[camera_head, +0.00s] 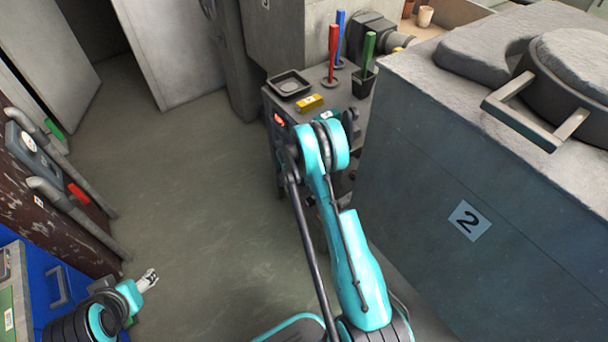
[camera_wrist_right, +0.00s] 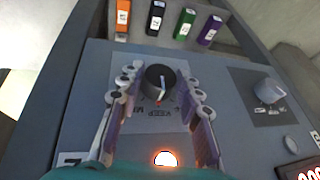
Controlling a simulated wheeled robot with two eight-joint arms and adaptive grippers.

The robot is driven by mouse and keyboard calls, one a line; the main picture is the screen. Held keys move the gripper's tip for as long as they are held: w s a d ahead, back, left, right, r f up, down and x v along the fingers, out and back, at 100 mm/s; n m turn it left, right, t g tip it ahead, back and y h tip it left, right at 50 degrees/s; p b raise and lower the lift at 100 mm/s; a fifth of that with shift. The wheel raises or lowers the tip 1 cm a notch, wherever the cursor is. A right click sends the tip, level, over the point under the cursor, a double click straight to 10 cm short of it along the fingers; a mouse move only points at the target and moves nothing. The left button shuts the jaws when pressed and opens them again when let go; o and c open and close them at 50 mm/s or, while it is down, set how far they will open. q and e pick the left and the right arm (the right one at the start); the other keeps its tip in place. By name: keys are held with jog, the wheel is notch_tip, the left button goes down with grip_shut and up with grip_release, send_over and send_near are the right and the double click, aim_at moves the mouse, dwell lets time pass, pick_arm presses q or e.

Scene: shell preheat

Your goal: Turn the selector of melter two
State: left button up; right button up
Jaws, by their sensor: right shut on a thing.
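The large grey melter with a number 2 plate (camera_head: 468,220) stands on the right in the head view. In the right wrist view, a dark round selector knob (camera_wrist_right: 158,84) with a pale pointer line sits on a lettered plate on a grey panel (camera_wrist_right: 100,60). My right gripper (camera_wrist_right: 161,90) is shut on this knob, one finger on each side. The plate's lettering is partly hidden and hard to read. In the head view my right arm hides the knob and that gripper. My left gripper (camera_head: 148,280) hangs empty at lower left, away from the melter; its opening is unclear.
An orange lamp (camera_wrist_right: 165,158) glows below the knob. A grey knob (camera_wrist_right: 268,91) sits on a second plate to the right. Colored tags (camera_wrist_right: 157,17) line the panel's far edge. A tray (camera_head: 289,84) and colored tools stand on the cabinet. The middle floor is clear.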

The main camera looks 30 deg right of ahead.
jog(key=o, duration=1.2)
jog(key=shift+c, duration=0.2)
jog(key=v, duration=1.2)
